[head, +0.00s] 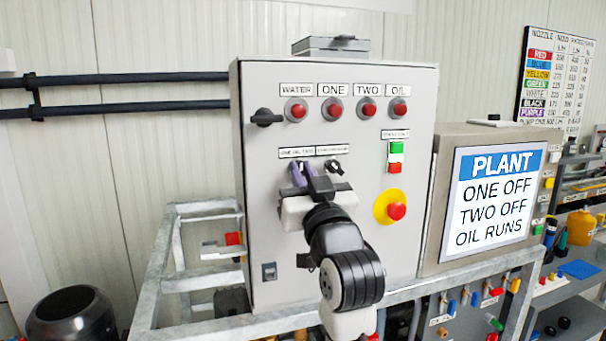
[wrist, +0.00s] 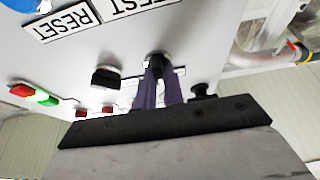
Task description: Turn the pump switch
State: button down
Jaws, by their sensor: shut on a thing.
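The grey pump control box (head: 255,215) faces me, with a label reading roughly "ONE OIL TWO" (head: 297,152) above the left switch of its middle row. My gripper (head: 304,176) is at that switch, and its dark purple fingers are shut on it. In the wrist view my gripper (wrist: 160,88) has a finger on either side of the black switch knob (wrist: 154,62), close to the panel. The fingers hide most of the knob, so its pointing direction is hard to tell.
A second black knob (head: 334,167) sits just right of my gripper. A red button on yellow (head: 396,210) is at the right. A sign (head: 493,205) reads "ONE OFF, TWO OFF, OIL RUNS".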

jog(key=c, duration=1.5)
grip_release()
jog(key=shift+s, duration=0.1)
jog(key=b+v, duration=0.6)
jog(key=v, duration=0.7)
jog(key=shift+s+b, duration=0.3)
jog(key=shift+b, duration=0.05)
jog(key=shift+d+f, duration=0.1)
jog(key=shift+d, duration=0.05)
